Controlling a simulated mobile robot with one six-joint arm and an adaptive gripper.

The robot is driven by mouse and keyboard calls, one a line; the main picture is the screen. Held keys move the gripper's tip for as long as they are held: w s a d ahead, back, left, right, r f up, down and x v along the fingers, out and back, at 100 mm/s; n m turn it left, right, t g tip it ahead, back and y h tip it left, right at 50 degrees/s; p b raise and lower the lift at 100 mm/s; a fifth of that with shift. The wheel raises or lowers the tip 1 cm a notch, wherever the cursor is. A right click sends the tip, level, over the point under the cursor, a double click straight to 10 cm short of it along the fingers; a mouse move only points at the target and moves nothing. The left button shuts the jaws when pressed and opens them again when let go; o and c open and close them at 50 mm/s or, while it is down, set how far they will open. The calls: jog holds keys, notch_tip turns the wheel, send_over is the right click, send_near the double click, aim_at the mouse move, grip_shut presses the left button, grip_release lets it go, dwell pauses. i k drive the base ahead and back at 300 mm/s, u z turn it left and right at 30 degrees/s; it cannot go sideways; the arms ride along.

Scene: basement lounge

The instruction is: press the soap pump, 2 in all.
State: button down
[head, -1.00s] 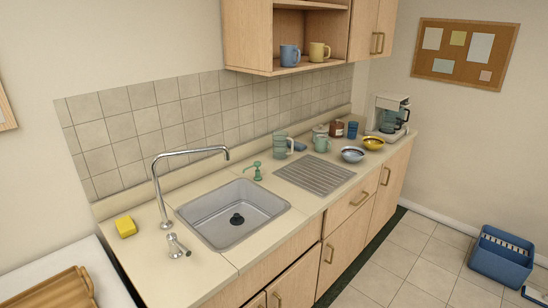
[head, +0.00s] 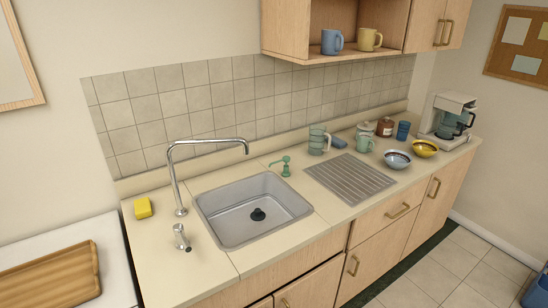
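The green soap pump (head: 285,166) stands upright on the counter behind the right back corner of the sink. Its nozzle points left. In the head view nothing touches it and nothing stands in front of it. My gripper does not show in this view.
The grey sink (head: 210,216) with a tall faucet (head: 174,185) lies left of the pump. A ribbed drainboard (head: 350,178) is to its right. Stacked glass cups (head: 318,140) stand behind. An open shelf with mugs (head: 332,42) hangs above. A yellow sponge (head: 142,208) is at left.

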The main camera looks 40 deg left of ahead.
aim_at(286, 159)
jog(key=u, duration=0.35)
jog(key=i, duration=0.55)
jog(key=u, duration=0.7)
jog(key=i, duration=0.5)
jog(key=u, duration=0.35)
jog(key=k, duration=0.9)
jog(key=u, duration=0.1)
jog(key=i, duration=0.7)
jog(key=u, duration=0.05)
